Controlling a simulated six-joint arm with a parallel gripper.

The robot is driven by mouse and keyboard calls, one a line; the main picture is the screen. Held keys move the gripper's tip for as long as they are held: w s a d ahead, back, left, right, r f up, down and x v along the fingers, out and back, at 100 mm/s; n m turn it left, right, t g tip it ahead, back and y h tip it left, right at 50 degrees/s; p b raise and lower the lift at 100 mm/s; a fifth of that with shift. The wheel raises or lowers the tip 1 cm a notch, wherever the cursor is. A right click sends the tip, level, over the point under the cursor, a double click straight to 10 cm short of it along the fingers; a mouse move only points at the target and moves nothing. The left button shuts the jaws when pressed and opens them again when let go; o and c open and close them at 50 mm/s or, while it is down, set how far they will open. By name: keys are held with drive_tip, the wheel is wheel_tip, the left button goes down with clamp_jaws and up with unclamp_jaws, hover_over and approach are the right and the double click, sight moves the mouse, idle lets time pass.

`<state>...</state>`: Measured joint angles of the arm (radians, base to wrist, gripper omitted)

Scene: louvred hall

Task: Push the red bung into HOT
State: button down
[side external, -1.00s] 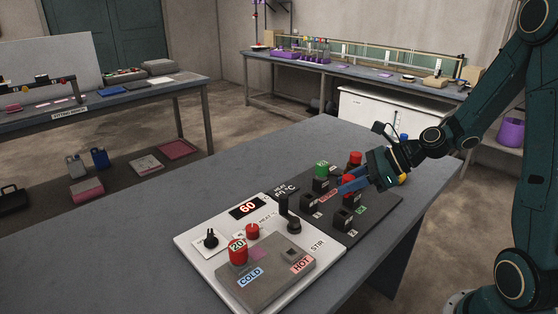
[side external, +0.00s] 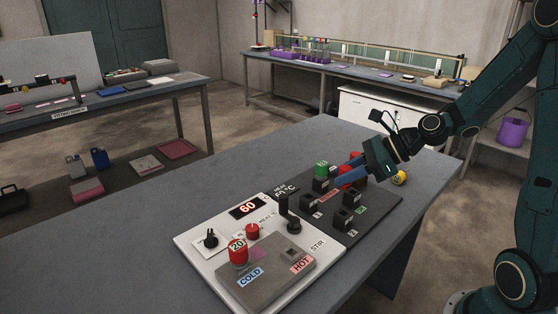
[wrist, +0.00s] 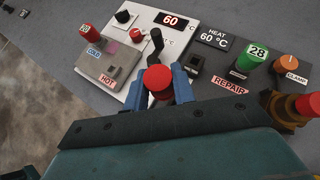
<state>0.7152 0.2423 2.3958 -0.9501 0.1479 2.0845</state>
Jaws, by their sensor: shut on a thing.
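My gripper (wrist: 157,88) is shut on a red bung (wrist: 157,78), with a blue finger on each side of it in the wrist view. In the side view, my gripper (side external: 348,172) is over the far part of the dark rack, with the held bung (side external: 345,170) partly hidden between the fingers. The HOT label (side external: 302,264) is on the grey block's right side, beside a small dark socket (side external: 292,252). HOT (wrist: 107,79) lies left of the held bung in the wrist view. Whether the bung is fully clear of the rack is unclear.
A red cylinder marked 20 (side external: 238,250) stands at COLD on the grey block. A dark knob with an upright lever (side external: 290,215) stands between rack and block. A green cylinder marked 28 (side external: 321,170) stands in the dark rack (side external: 375,212). The table's left side is clear.

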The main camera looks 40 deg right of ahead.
drive_tip(key=a+n+g+y, duration=0.3)
drive_tip(key=a+n+g, duration=0.1)
drive_tip(key=a, duration=1.3)
drive_tip(key=shift+f+n, duration=0.15)
drive_tip(key=shift+n, duration=0.75)
drive_tip(key=shift+f, duration=0.15)
hover_over(291, 260)
drive_tip(key=w+d, duration=0.1)
drive_tip(key=d, duration=0.1)
drive_tip(key=shift+w+f, duration=0.15)
drive_tip(key=shift+f, duration=3.1)
drive_tip(key=shift+f, duration=0.9)
drive_tip(key=c, duration=1.1)
unclamp_jaws()
